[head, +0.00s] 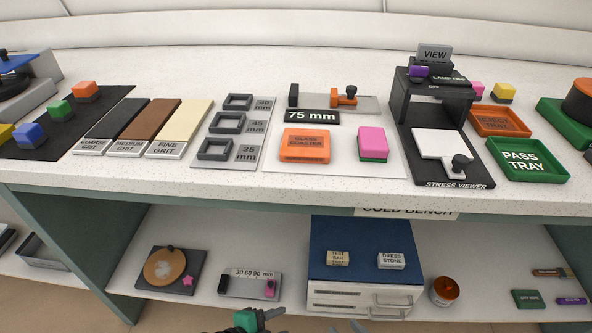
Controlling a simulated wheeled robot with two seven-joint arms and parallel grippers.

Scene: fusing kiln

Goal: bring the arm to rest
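Two grippers show only in part at the bottom edge of the head view. Pale fingertips of my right gripper (345,328) stand apart at the bottom centre, with no object seen between them; the rest is cut off. Left of it, dark grey finger-like parts, seemingly my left gripper (268,320), show beside a small green piece (245,319). I cannot tell whether that piece is held. Both are in front of the lower shelf (200,306), clear of the bench top (330,198).
The bench top holds grit plates (130,120), square gauges (215,148), the stress viewer (440,150) and the green pass tray (530,165). Below stand a blue-topped drawer box (365,250), a round pad on a dark plate (165,265) and an orange-filled jar (444,291).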

